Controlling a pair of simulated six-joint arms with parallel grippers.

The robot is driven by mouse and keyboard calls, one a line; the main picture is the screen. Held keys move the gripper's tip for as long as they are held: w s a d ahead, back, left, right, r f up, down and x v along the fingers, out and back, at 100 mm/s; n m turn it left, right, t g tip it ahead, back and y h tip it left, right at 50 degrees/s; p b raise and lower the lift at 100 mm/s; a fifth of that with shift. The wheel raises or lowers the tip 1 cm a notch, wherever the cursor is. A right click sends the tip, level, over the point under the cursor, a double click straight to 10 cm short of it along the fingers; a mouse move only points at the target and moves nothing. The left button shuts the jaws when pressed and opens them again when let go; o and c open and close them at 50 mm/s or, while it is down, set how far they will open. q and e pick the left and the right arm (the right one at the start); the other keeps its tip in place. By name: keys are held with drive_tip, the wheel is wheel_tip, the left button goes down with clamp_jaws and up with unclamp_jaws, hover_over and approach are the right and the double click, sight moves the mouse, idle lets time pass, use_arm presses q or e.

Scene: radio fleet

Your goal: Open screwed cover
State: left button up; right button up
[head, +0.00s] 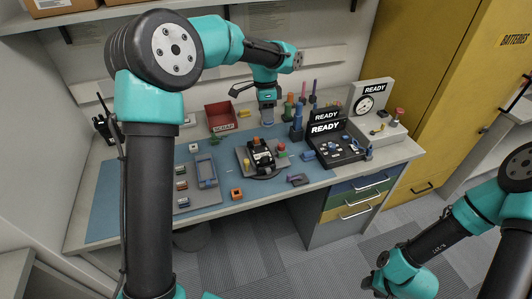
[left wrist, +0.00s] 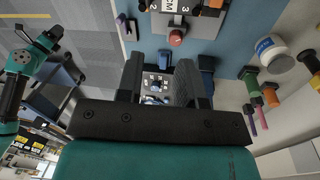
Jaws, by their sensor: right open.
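The black radio (head: 262,156) lies on a grey fixture (head: 243,159) in the middle of the bench mat. I cannot make out its cover or screws at this size. In the left wrist view only part of the fixture shows at the top, with a red knob (left wrist: 176,37). My left gripper (head: 267,120) hangs above the bench, behind the radio and apart from it. In the left wrist view its two dark fingers (left wrist: 158,75) are spread with nothing held between them. My right gripper (head: 374,284) is low at the right, off the bench, and open.
A READY test panel (head: 335,147) and a gauge box (head: 370,104) stand on the right. A red scrap bin (head: 220,115) is at the back. A grey parts tray (head: 206,172) lies left. Upright tools (head: 297,125) stand near my left gripper. A yellow cabinet (head: 425,75) bounds the right.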

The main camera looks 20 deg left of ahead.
use_arm(q)
drive_tip(key=r, duration=0.1)
drive_tip(key=s+r+n, duration=0.1)
drive_tip(key=r+n, duration=0.1)
drive_tip(key=shift+s+a+r, duration=0.15)
drive_tip(key=shift+s+a, duration=0.1)
drive_tip(key=shift+a, duration=0.05)
approach(266, 153)
drive_tip(key=s+f, duration=0.1)
drive_tip(key=f, duration=0.1)
drive_tip(key=s+d+f, duration=0.1)
drive_tip(key=s, duration=0.1)
drive_tip(key=s+d+f, duration=0.1)
drive_tip(key=s+f, duration=0.1)
drive_tip(key=shift+d+f, duration=0.2)
drive_tip(key=shift+f, duration=0.1)
drive_tip(key=shift+c, duration=0.3)
clamp_jaws()
